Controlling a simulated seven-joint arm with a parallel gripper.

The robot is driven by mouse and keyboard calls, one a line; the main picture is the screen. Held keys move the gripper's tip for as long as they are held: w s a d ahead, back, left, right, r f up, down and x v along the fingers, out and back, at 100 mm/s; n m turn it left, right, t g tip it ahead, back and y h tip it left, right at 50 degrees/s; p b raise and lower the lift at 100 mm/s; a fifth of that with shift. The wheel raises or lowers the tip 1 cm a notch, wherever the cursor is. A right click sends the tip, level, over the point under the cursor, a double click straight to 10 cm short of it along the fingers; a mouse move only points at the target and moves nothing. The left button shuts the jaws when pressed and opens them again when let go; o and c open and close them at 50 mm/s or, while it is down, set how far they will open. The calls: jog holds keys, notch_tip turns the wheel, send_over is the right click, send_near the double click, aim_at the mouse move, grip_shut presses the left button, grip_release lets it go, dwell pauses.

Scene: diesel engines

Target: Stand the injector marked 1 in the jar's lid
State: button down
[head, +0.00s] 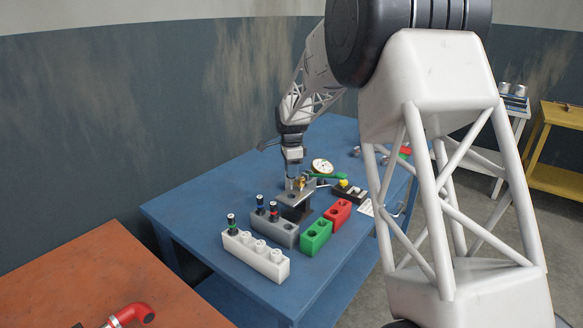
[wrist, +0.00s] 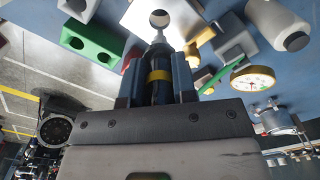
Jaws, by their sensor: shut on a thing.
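In the wrist view my gripper (wrist: 158,88) is shut on an injector (wrist: 160,75), dark with a yellow band and a pale metal nozzle. The nozzle points away from the palm, towards a round hole in a bright metal plate; I cannot tell whether it touches. In the head view my gripper (head: 295,178) is over the metal stand (head: 294,212), and the held injector is mostly hidden. Other dark injectors stand in the white block (head: 231,224) and the grey block (head: 273,210). No number is legible. I cannot pick out the jar's lid for certain.
A white block (head: 258,262), grey block (head: 277,232), green block (head: 316,238) and red block (head: 338,213) stand around the metal stand on the blue table (head: 190,218). A round gauge (head: 322,166) lies behind. The table's left part is clear.

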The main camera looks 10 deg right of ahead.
aim_at(291, 182)
jog(key=shift+f, duration=3.85)
jog(key=shift+f, duration=0.25)
jog(key=c, duration=0.8)
grip_release()
jog(key=shift+o, duration=0.2)
jog(key=shift+o, duration=1.3)
jog(key=shift+r, duration=0.15)
jog(key=shift+r, duration=3.85)
